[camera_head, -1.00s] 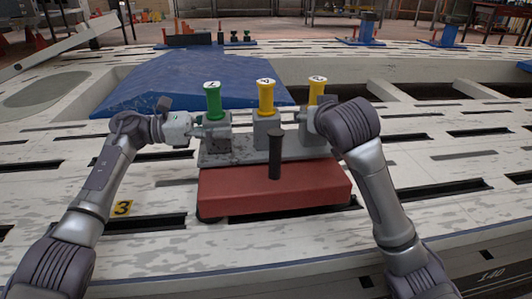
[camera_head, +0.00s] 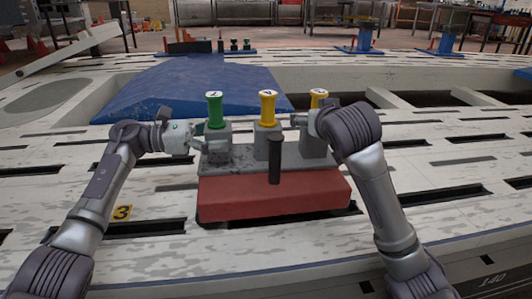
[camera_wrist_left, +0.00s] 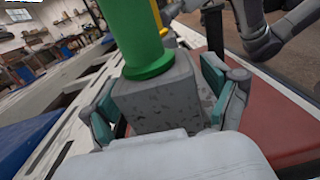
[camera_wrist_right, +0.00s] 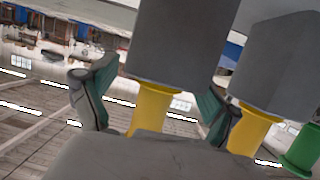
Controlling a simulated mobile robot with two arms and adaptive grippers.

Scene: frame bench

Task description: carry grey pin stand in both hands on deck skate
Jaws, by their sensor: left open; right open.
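The grey pin stand (camera_head: 240,158) sits upright on the red deck skate (camera_head: 235,200). It has grey blocks carrying a green pin (camera_head: 215,112) at left and two yellow pins, one in the middle (camera_head: 267,108) and one at right. My left gripper (camera_head: 203,143) is open, its fingers on either side of the left block (camera_wrist_left: 155,100) below the green pin. My right gripper (camera_head: 306,122) is open at the right block (camera_wrist_right: 170,40), which shows between its fingers in the right wrist view. Contact cannot be told. The right arm hides part of the right block.
A black upright handle (camera_head: 275,160) stands at the skate's front, before the stand. A blue sheet (camera_head: 180,85) lies behind on the pale slotted deck (camera_head: 445,165). Deck openings show at back right. A yellow tag 3 (camera_head: 122,212) lies at left.

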